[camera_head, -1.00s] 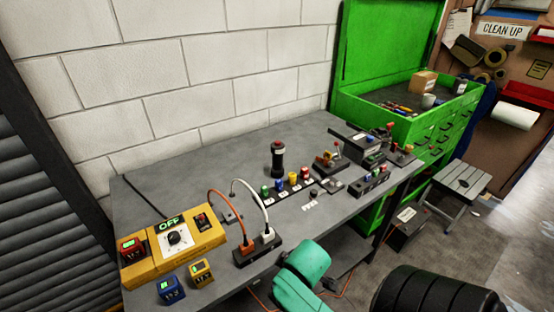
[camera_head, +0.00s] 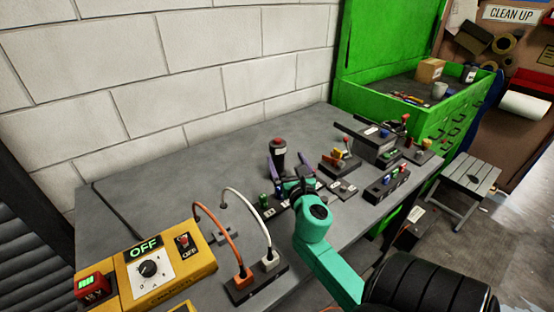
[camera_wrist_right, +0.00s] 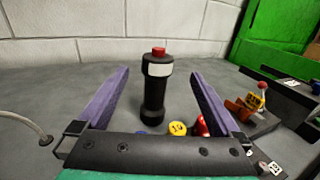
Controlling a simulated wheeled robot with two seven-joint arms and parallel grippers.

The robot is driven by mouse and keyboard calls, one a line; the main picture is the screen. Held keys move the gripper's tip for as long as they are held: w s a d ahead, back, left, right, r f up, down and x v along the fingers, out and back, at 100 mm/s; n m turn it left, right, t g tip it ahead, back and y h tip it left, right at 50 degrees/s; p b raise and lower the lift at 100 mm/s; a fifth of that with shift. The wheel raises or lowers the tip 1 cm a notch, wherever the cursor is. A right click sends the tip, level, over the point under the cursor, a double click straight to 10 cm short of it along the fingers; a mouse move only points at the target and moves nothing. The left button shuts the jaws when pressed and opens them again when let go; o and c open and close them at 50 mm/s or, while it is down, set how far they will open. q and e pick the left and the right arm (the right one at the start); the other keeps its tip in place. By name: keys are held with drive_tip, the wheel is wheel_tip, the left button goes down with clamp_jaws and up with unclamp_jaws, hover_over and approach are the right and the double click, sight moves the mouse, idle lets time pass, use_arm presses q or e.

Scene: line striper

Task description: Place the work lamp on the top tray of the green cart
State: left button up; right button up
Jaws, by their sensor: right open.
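The work lamp is a black cylinder with a red top and a pale band, and it stands upright on the grey bench. It shows in the head view (camera_head: 279,152) and in the right wrist view (camera_wrist_right: 155,88). My right gripper (camera_head: 292,172) is open, its purple fingers on either side of the lamp, with gaps visible in the wrist view (camera_wrist_right: 154,85). The green cart (camera_head: 440,118) stands beyond the bench's right end. Its top tray (camera_head: 398,85) holds a box, a cup, a can and small tools. My left gripper is not in view.
A yellow power unit (camera_head: 165,268) and a socket block with orange and white cables (camera_head: 255,284) are at the front left. Colored buttons, switches and black boxes (camera_head: 375,143) crowd the bench right of the lamp. The bench behind the lamp is clear.

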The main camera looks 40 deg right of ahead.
sight(280, 148)
drive_tip(key=p+x, duration=0.1)
drive_tip(key=x, duration=0.8)
drive_tip(key=shift+w+f, duration=0.15)
drive_tip(key=shift+w, duration=0.2)
clamp_jaws()
